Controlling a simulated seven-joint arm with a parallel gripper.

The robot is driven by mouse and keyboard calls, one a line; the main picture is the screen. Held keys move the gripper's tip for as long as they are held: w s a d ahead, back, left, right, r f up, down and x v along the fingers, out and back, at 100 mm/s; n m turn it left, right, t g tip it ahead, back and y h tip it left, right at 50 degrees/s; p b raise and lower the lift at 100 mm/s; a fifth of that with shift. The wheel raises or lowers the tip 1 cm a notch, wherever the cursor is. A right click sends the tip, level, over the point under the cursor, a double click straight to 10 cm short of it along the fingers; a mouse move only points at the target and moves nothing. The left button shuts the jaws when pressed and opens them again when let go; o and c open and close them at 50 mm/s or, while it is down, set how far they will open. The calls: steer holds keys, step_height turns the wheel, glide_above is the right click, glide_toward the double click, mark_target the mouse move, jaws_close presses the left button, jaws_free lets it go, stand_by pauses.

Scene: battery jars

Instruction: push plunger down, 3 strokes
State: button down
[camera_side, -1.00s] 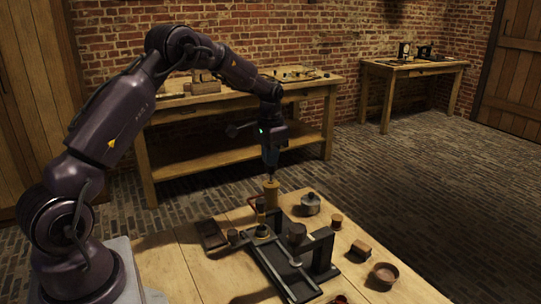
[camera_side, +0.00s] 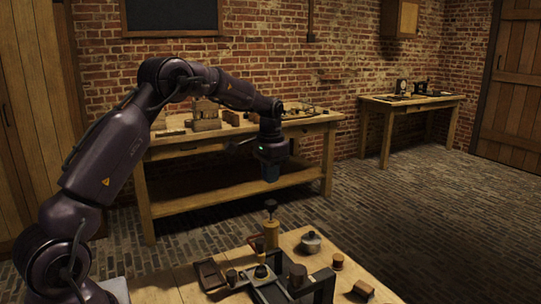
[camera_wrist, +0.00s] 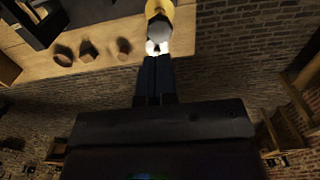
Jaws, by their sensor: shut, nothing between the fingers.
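The pump is a brass-yellow cylinder (camera_side: 271,236) standing upright at the back of the near table. Its plunger (camera_side: 270,206) is up, with a dark knob on a thin rod above the cylinder. My gripper (camera_side: 270,179) is above the knob with a visible gap between them, pointing down. In the wrist view the closed fingers (camera_wrist: 156,58) hold nothing and point toward the rounded knob (camera_wrist: 159,29). Part of the yellow cylinder (camera_wrist: 180,10) shows behind the knob.
A dark metal frame (camera_side: 318,286) stands in front of the pump. A lidded pot (camera_side: 310,242) and small wooden pieces (camera_side: 338,261) are to its right. A dark tray (camera_side: 211,275) lies to the left. The air around the knob is clear.

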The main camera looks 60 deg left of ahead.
mark_target(271, 202)
step_height(271, 202, up, 6)
steer(key=shift+r, duration=0.1)
stand_by(0.7)
step_height(271, 202, up, 2)
steer(key=shift+w+r, duration=0.1)
steer(key=shift+w, duration=0.05)
step_height(271, 202, down, 14)
steer(key=shift+f, duration=0.1)
stand_by(0.6)
steer(key=shift+f, duration=0.1)
steer(key=shift+f, duration=1.3)
